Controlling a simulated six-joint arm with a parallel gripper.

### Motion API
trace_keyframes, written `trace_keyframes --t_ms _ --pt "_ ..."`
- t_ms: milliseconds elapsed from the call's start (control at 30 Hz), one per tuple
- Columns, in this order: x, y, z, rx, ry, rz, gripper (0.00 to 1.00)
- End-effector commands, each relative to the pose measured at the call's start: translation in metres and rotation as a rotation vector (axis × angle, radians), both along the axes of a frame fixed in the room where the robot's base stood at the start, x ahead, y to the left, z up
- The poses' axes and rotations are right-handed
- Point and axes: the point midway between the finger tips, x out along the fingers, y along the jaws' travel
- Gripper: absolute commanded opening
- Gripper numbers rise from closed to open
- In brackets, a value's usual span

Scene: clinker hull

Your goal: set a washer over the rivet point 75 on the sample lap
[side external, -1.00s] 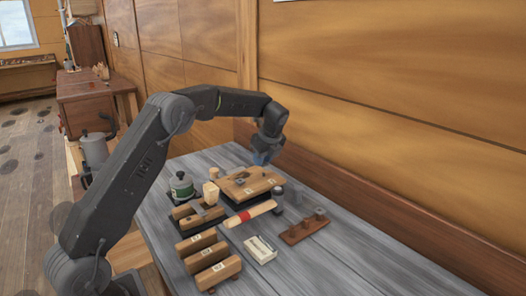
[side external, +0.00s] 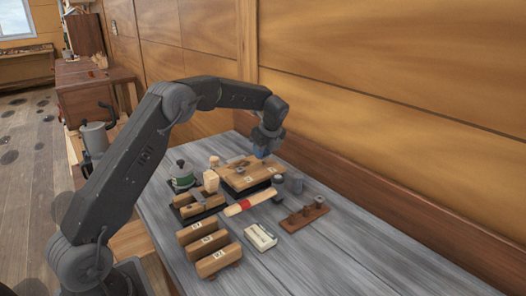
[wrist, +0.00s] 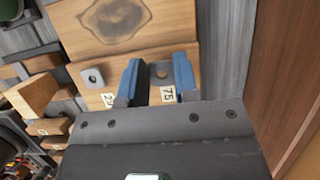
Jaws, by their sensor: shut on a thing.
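The sample lap (side external: 236,179), a pale wooden block, lies on the bench; the wrist view shows its dark oval mark and the labels 25 and 75. My gripper (side external: 263,153) is over its far right part. In the wrist view the blue fingers of my gripper (wrist: 158,78) are shut on a small grey washer (wrist: 160,70) with a dark hole, just behind the 75 label (wrist: 167,94). The rivet point at 75 cannot be made out. Whether the washer touches the wood cannot be told. Another grey square washer (wrist: 93,77) lies by the 25 label.
A red-banded wooden-handled tool (side external: 250,204) lies in front of the lap. A rack with dark pegs (side external: 304,217) stands to the right, a pale box (side external: 260,237) in front. Labelled wooden blocks (side external: 212,243) and a green can (side external: 182,176) are left.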

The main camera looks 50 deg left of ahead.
Motion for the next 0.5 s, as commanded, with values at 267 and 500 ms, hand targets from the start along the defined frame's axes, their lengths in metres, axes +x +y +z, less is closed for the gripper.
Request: trace_keyframes --t_ms 267,500 --pt "0.0 0.0 -0.0012 0.0 0.0 0.0 0.06" --pt "-0.0002 -0.0001 -0.0088 0.0 0.002 0.001 0.06"
